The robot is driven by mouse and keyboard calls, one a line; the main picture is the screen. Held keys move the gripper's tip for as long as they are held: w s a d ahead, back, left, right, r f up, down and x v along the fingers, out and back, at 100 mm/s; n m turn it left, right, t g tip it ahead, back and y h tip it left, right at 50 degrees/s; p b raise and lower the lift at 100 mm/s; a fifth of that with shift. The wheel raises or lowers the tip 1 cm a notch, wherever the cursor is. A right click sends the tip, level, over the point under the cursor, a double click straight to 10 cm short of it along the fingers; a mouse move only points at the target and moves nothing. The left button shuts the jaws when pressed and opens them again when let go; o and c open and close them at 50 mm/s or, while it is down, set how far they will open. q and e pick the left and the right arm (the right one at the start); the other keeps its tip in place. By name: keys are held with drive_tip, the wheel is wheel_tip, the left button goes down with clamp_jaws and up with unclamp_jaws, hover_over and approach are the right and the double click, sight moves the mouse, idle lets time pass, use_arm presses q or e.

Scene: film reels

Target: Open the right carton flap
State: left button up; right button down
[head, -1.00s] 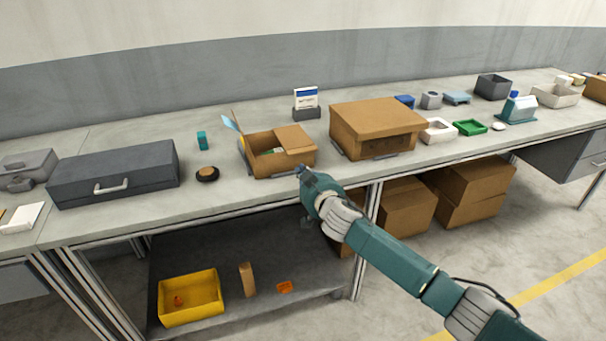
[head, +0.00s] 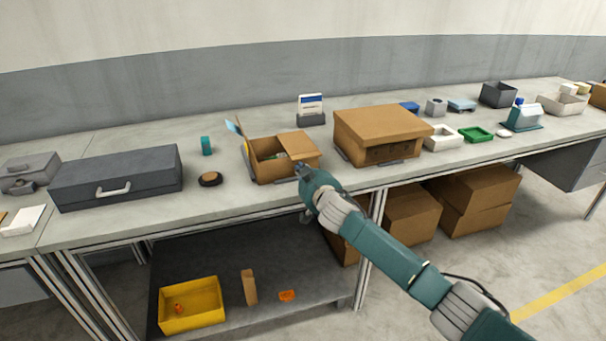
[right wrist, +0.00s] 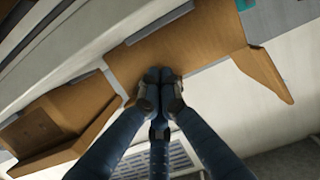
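The small open carton (head: 270,170) stands near the bench's front edge. Its left flap (head: 241,141) stands up, and its right flap (head: 299,144) lies across the right part of the opening. Some contents show inside, mostly hidden by that flap. My right gripper (head: 302,170) is at the carton's front, below the right flap and overlapping the front wall in the picture. In the right wrist view its fingertips (right wrist: 160,76) are together against or just before a brown cardboard surface (right wrist: 185,45); contact is unclear. My left gripper is not in view.
A larger closed carton (head: 378,124) stands close on the right. A black disc (head: 210,179), a teal block (head: 206,145) and a dark case (head: 117,178) are on the left. A card holder (head: 311,118) stands behind.

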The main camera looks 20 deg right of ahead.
drive_tip(key=shift+w, duration=0.5)
drive_tip(key=shift+s, duration=0.2)
idle(0.5)
